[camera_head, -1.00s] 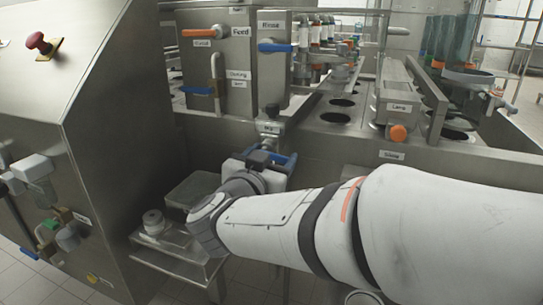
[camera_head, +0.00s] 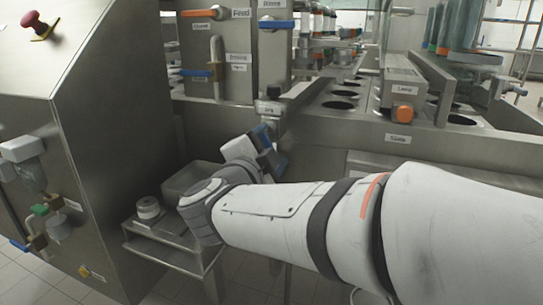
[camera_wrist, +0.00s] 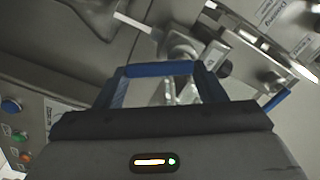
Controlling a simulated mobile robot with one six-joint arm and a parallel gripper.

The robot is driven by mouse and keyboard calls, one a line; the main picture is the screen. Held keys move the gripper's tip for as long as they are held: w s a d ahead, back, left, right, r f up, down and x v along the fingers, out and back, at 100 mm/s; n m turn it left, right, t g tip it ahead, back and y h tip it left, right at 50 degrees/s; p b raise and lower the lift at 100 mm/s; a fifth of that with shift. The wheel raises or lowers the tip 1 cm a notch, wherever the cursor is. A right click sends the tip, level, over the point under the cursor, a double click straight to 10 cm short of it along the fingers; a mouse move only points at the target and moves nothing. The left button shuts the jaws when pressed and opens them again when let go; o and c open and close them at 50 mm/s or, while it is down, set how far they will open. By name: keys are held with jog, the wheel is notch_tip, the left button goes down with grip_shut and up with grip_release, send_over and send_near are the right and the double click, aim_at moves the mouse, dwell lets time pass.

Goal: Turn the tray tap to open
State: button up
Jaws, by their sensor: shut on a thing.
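The tray tap (camera_head: 268,108) is a small metal fitting with a dark top and a label, low on the front of the steel tank in the head view. My gripper (camera_head: 268,148) is just below it, tilted, with blue fingers. The gripper is shut on the tap's handle; the handle itself is mostly hidden by the fingers.
A stand (camera_head: 172,240) below holds a grey bin (camera_head: 190,180) and a round pale item (camera_head: 148,208). An orange lever (camera_head: 198,13) and blue levers (camera_head: 276,24) are above. A sloped steel cabinet (camera_head: 85,130) is close on the left. An orange knob (camera_head: 402,114) sits right.

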jog(key=shift+w+a+f+m+b, duration=0.1)
jog(key=shift+a+f+m+b, duration=0.1)
jog(key=shift+m+b, duration=0.65)
jog(key=shift+w+a+f+m+b, duration=0.1)
jog(key=shift+a+m+b, duration=0.1)
jog(key=shift+m+b, duration=0.7)
jog(key=shift+a+f+m+b, duration=0.2)
jog(key=shift+m+b, duration=0.2)
jog(key=shift+m, duration=0.85)
jog(key=shift+r, duration=0.1)
jog(key=o, duration=1)
jog(key=shift+s+a, duration=0.1)
